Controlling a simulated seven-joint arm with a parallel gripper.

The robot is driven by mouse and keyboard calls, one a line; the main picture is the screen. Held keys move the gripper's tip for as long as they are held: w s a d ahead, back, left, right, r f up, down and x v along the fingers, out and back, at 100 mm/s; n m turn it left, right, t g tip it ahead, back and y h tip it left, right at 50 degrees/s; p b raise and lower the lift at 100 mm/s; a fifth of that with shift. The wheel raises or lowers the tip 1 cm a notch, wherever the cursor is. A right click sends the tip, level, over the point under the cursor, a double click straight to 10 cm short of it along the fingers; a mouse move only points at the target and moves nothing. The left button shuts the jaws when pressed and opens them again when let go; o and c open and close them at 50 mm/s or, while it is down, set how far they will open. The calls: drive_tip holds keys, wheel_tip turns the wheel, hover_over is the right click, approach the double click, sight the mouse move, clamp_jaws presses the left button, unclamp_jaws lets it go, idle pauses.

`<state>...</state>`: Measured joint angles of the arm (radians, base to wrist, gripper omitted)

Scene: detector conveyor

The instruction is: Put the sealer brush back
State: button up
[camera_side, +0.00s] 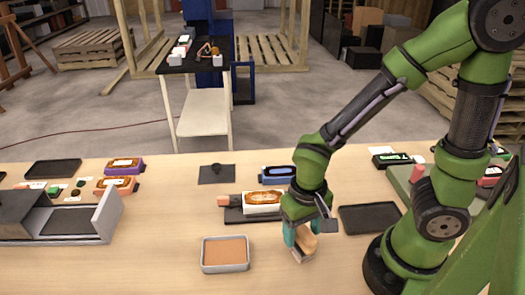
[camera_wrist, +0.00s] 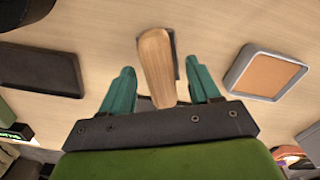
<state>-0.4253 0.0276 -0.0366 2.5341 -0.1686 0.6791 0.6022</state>
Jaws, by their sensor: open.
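The sealer brush (camera_side: 307,246) has a light wooden handle, and a small grey part shows at its base. It stands on the wooden table below my gripper (camera_side: 297,236). In the wrist view the handle of the brush (camera_wrist: 156,62) rises between the two teal fingers of my gripper (camera_wrist: 158,75). The fingers are open, with a gap visible on each side of the handle. The brush's lower end is mostly hidden behind its handle. A grey-rimmed tray (camera_side: 225,268) with a flat orange-brown fill lies left of the brush; the tray also shows in the wrist view (camera_wrist: 237,72).
An empty black tray (camera_side: 370,218) lies right of my gripper. Behind it are a dark stand (camera_side: 236,215) carrying a white and brown block, and a blue case (camera_side: 278,174). A dark plate (camera_side: 216,174) with a knob lies farther back. A grey conveyor (camera_side: 105,217) stands left.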

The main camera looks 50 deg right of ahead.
drive_tip(key=w+d+r+t+y, duration=0.1)
drive_tip(key=d+r+t, duration=0.1)
drive_tip(key=r, duration=0.7)
drive_tip(key=w+d+r+t+y, duration=0.1)
drive_tip(key=d+r+t, duration=0.2)
drive_tip(key=r, duration=0.7)
drive_tip(key=shift+w+d+r+n+t, duration=0.2)
drive_tip(key=shift+w+d+n+t, duration=0.1)
drive_tip(key=shift+t, duration=0.9)
